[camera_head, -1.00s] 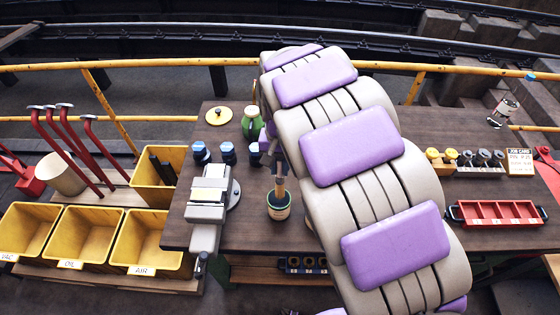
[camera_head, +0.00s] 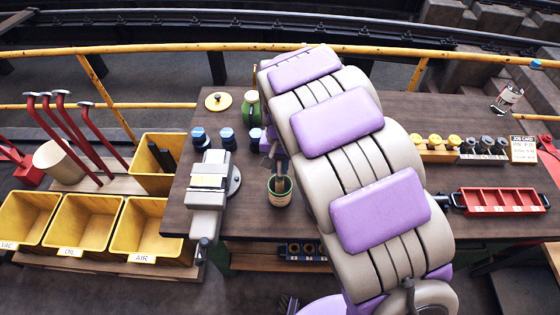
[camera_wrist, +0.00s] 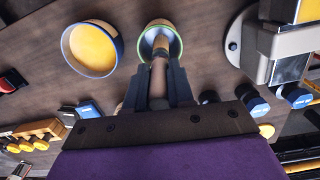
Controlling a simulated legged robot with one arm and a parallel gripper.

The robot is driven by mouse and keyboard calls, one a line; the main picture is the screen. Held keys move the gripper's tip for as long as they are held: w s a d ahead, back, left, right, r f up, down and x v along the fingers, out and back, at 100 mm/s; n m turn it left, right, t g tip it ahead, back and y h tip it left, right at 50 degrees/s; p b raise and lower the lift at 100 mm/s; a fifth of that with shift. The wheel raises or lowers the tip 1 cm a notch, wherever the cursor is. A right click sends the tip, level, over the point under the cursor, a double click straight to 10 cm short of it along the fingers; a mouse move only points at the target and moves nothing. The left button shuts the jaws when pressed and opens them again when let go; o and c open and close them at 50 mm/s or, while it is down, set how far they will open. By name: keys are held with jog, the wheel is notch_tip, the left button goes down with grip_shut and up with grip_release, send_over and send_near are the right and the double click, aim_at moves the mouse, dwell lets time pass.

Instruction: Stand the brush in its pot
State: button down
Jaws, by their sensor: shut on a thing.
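The brush pot (camera_head: 280,197) is a small pot with a pale label and a green rim, standing on the bench just right of the vise. In the wrist view the pot (camera_wrist: 148,42) is straight ahead of the fingers. My gripper (camera_wrist: 159,78) is shut on the brush (camera_wrist: 158,68), whose light brown part points into the pot's mouth. I cannot tell whether the brush touches the bottom. In the head view my arm hides most of the gripper, and only a grey finger part shows over the pot.
A grey vise (camera_head: 208,190) stands close left of the pot. Blue-capped jars (camera_head: 228,138) and a green bottle (camera_head: 251,108) stand behind. A blue-rimmed round dish (camera_wrist: 68,50) is beside the pot in the wrist view. A red tray (camera_head: 502,210) lies at right.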

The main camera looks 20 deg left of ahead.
jog(key=c, duration=0.9)
grip_release()
jog(key=shift+d, duration=0.1)
notch_tip(320, 180, up, 17)
jog(key=w+p, duration=0.1)
jog(key=shift+w+a+p, duration=0.2)
jog(key=shift+p, duration=0.2)
jog(key=shift+d, duration=0.1)
